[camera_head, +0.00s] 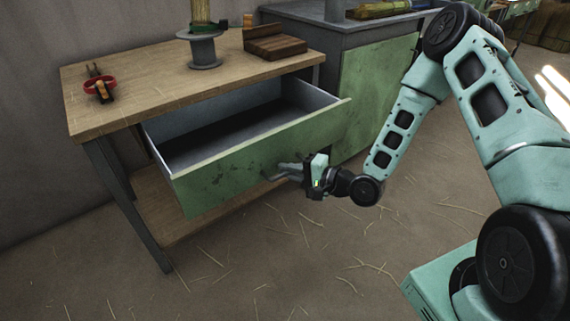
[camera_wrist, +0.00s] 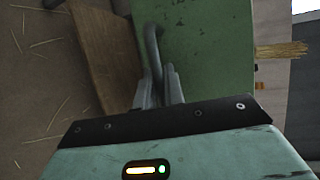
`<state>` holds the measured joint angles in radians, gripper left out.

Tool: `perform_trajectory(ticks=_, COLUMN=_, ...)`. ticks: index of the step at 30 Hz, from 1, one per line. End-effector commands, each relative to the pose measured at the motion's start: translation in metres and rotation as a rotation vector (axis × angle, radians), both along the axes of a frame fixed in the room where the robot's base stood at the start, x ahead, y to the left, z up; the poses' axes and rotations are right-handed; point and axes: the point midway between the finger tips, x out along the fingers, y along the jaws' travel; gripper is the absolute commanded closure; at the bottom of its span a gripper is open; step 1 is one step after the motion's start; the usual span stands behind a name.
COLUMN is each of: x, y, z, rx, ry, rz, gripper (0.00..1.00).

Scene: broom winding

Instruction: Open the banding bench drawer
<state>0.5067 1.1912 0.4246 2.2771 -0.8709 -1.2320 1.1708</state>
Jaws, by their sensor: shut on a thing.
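The banding bench (camera_head: 130,105) has a wooden top and dark metal legs. Its green drawer (camera_head: 235,160) is pulled well out, and its inside looks empty. My gripper (camera_head: 283,172) is at the right part of the drawer front, shut on the grey handle. In the wrist view the grey bar handle (camera_wrist: 152,45) runs down between my gripper's fingers (camera_wrist: 160,88), against the green drawer front (camera_wrist: 205,45). Part of the handle is hidden by the fingers.
A green cabinet (camera_head: 375,85) stands right of the bench. Straw litters the open floor in front.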

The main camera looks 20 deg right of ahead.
Motion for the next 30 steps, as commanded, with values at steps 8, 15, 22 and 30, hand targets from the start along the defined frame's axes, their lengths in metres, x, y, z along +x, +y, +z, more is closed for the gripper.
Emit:
perform_trajectory(ticks=8, x=-0.0057, y=-0.0025, z=0.0002, rx=-0.001, ry=-0.001, rz=-0.001, gripper=1.00)
perform_trajectory(ticks=15, x=-0.0057, y=-0.0027, z=-0.0001, rx=-0.001, ry=-0.001, rz=-0.001, gripper=1.00)
perform_trajectory(ticks=22, x=-0.0057, y=-0.0026, z=-0.0001, rx=-0.001, ry=-0.001, rz=-0.001, gripper=0.67)
perform_trajectory(ticks=30, x=-0.0078, y=-0.0046, z=0.0006, rx=0.000, ry=0.000, rz=-0.001, gripper=0.67)
